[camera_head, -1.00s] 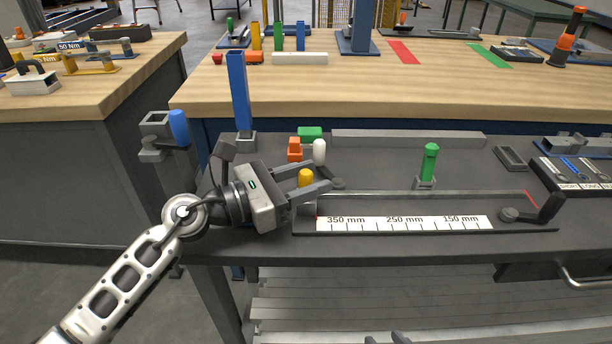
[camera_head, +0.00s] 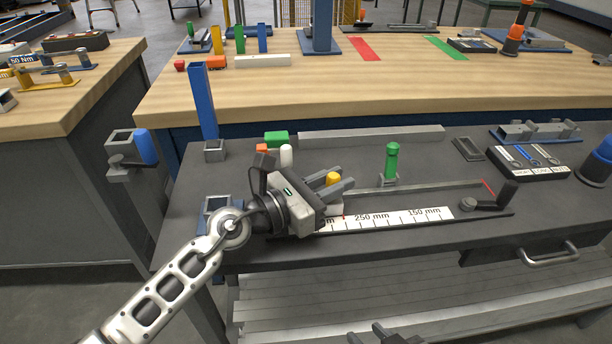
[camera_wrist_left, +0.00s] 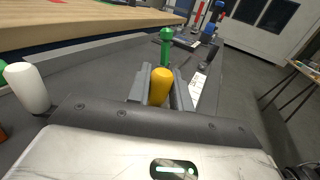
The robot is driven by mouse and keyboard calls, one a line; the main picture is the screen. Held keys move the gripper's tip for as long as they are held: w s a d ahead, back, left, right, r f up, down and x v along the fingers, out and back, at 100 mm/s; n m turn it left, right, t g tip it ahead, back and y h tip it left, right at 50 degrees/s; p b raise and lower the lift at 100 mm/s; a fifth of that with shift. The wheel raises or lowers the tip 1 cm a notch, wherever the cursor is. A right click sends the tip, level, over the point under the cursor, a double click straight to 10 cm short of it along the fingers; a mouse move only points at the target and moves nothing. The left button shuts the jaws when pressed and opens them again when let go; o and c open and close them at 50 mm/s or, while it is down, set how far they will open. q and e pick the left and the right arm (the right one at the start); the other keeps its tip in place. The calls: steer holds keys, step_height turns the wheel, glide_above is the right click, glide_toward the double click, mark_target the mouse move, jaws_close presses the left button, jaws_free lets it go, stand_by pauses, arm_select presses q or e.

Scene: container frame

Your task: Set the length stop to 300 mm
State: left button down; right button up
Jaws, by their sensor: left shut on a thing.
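My left gripper (camera_head: 337,183) is shut on the yellow knob (camera_head: 333,178) of the length stop, over the left part of the rail. In the left wrist view the yellow knob (camera_wrist_left: 160,86) stands upright between the two fingers. The white scale (camera_head: 400,218) lies along the front of the rail, with 250 mm and 150 mm readable. The 350 mm label is mostly hidden by the gripper. A small red line (camera_head: 343,217) shows at the scale left of the 250 mm label, near 300 mm; its exact reading is unclear. My right gripper (camera_head: 384,335) shows only partly at the bottom edge.
A green-topped post (camera_head: 391,160) stands behind the rail. White (camera_head: 286,156), orange (camera_head: 261,150) and green (camera_head: 276,139) pieces stand behind my left gripper. A blue post (camera_head: 203,103) rises at the left.

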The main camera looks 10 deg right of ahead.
steer(key=shift+w+r, duration=0.1)
steer(key=shift+w, duration=0.05)
arm_select(q)
steer(key=c, duration=1.3)
jaws_free()
arm_select(e)
steer(key=shift+r, duration=0.1)
arm_select(q)
steer(key=b+v, duration=0.1)
steer(key=v, duration=0.6)
steer(key=b+v, duration=0.1)
steer(key=v, duration=0.6)
steer(key=shift+s+a+f+b, duration=0.15)
steer(key=shift+a+f+b, duration=0.05)
steer(key=shift+b, duration=0.15)
steer(key=shift+s+a+r, duration=0.15)
steer(key=shift+s+a, duration=0.15)
steer(key=shift+a, duration=0.3)
arm_select(e)
steer(key=shift+a+f, duration=0.25)
steer(key=shift+f, duration=0.3)
